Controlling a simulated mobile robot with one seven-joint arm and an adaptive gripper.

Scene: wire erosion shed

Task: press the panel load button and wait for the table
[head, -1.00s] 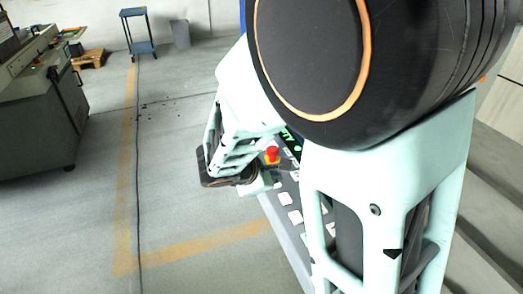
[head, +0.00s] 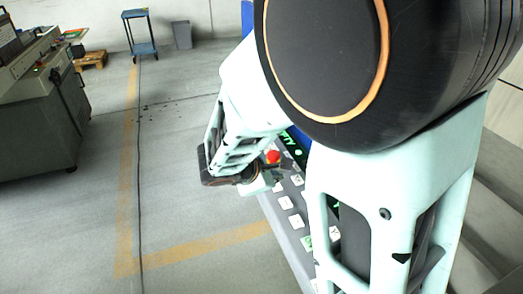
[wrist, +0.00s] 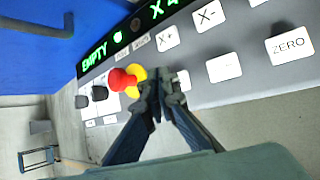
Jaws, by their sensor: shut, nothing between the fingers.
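The control panel (wrist: 215,52) carries a dark strip with green text reading EMPTY (wrist: 95,54), and white keys, among them X+, X- and ZERO (wrist: 289,45). Two small labelled keys (wrist: 131,45) sit under the strip; their lettering is too small to read surely, so I cannot tell which key is load. A red mushroom button (wrist: 122,79) on a yellow base stands on the panel. My gripper (wrist: 159,84) is shut and empty, its fingertips just right of the red button and over nearby keys. I cannot tell whether they touch. The head view shows my gripper (head: 286,170) at the panel.
A blue surface (wrist: 45,45) with a dark handle adjoins the panel. In the head view, a grey machine (head: 40,110) stands at left, with a blue trolley (head: 140,33) and grey bin (head: 181,35) at the back. The floor between is mostly clear.

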